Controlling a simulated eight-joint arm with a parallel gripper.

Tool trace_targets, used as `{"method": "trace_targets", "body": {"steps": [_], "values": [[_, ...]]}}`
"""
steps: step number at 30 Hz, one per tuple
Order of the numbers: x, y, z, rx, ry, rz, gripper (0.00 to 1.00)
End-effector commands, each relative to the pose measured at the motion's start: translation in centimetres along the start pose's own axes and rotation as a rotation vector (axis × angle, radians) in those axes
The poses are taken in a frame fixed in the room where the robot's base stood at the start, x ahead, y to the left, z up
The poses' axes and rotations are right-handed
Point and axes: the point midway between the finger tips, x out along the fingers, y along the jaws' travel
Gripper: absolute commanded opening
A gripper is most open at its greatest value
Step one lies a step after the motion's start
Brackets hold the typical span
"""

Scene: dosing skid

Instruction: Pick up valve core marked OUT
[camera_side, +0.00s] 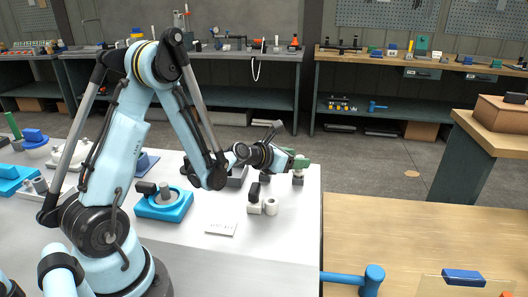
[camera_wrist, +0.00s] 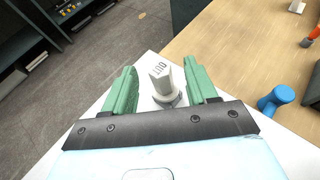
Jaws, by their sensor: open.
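The valve core marked OUT (camera_wrist: 160,76) is a pale grey-white piece with dark lettering on its upper part, standing over a round base on the white tabletop. In the wrist view it sits between the two green fingers of my gripper (camera_wrist: 160,72), with a visible space on each side. My gripper is open and holds nothing. In the side view my gripper (camera_side: 300,162) is near the right edge of the white table, with a small grey piece (camera_side: 298,179) just below the fingers. The lettering cannot be read there.
A label card (camera_side: 222,229) and a blue fixture (camera_side: 164,205) lie to the left. A wooden bench (camera_side: 400,235) with a blue mallet (camera_side: 370,280) adjoins on the right.

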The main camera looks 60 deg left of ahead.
Motion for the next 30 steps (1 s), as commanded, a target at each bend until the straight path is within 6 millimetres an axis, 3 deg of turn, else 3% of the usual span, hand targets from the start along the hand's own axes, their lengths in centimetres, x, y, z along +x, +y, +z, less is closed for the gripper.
{"method": "trace_targets", "body": {"steps": [3,14,30], "values": [[0.0,0.0,0.0,0.0,0.0,0.0,0.56],[0.0,0.0,0.0,0.0,0.0,0.0,0.01],[-0.4,0.0,1.0,0.0,0.0,0.0,0.0]]}}
